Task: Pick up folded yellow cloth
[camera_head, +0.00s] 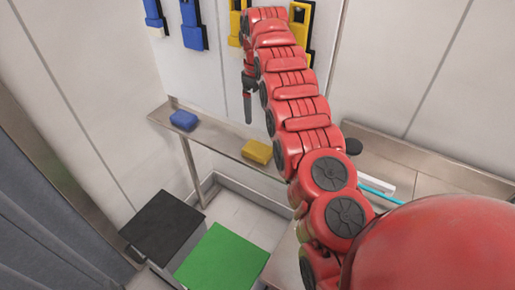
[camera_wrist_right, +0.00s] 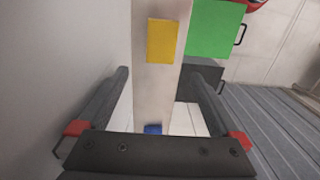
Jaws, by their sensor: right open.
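The folded yellow cloth (camera_head: 257,152) lies flat on a narrow metal ledge (camera_head: 219,140) along the wall. In the right wrist view the yellow cloth (camera_wrist_right: 162,41) is ahead of the fingers, towards the top. My right gripper (camera_head: 248,112) is above the ledge near the wall, higher than the cloth and a little left of it, apart from it. In the wrist view my right gripper (camera_wrist_right: 160,76) has its fingers wide apart with nothing between them. My left gripper is not in view.
A folded blue cloth (camera_head: 183,120) lies further left on the ledge. Blue holders (camera_head: 193,25) and yellow holders (camera_head: 301,22) hang on the wall above. Below stand a black-topped bin (camera_head: 163,222) and a green-topped bin (camera_head: 222,257). A metal counter (camera_head: 425,160) is at right.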

